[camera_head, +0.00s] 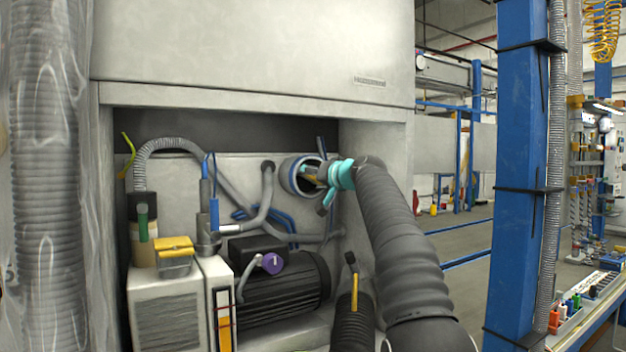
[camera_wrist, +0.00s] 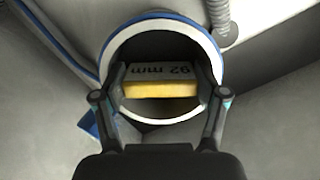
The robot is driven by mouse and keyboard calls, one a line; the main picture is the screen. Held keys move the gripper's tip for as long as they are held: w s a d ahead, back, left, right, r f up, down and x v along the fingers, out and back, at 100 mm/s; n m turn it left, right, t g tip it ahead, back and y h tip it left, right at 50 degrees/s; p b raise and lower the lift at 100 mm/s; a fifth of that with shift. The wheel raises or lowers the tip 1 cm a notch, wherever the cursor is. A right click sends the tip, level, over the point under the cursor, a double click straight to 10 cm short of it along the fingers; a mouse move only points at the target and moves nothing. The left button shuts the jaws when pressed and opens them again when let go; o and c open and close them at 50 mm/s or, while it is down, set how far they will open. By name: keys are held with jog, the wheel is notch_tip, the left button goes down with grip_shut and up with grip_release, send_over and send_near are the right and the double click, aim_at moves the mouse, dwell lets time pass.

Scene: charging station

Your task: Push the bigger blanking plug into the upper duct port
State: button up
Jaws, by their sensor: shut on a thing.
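The blanking plug (camera_wrist: 160,72) shows in the wrist view as a grey face marked "92 mm" with a yellow bar (camera_wrist: 160,90) across it. My gripper (camera_wrist: 167,84) is shut on the plug, one finger at each end of the yellow bar. The plug appears within the round duct port (camera_wrist: 219,62), which has a blue and white rim. How deep it sits, and whether it touches the port wall, I cannot tell. In the head view, my gripper (camera_head: 314,174) reaches into the mouth of the port (camera_head: 288,178) from the right. The plug is mostly hidden there.
The port is on the back wall of a recessed cabinet bay, close to its right side wall (camera_head: 377,150). Grey hoses (camera_head: 267,190) and blue cables run beside it. A black finned motor (camera_head: 285,290) and a purple tag (camera_head: 272,263) are below. A black corrugated hose (camera_head: 352,318) stands lower right.

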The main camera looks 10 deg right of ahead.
jog(key=shift+w, duration=0.1)
jog(key=o, duration=1.8)
jog(key=v, duration=1.2)
jog(key=shift+a, duration=0.1)
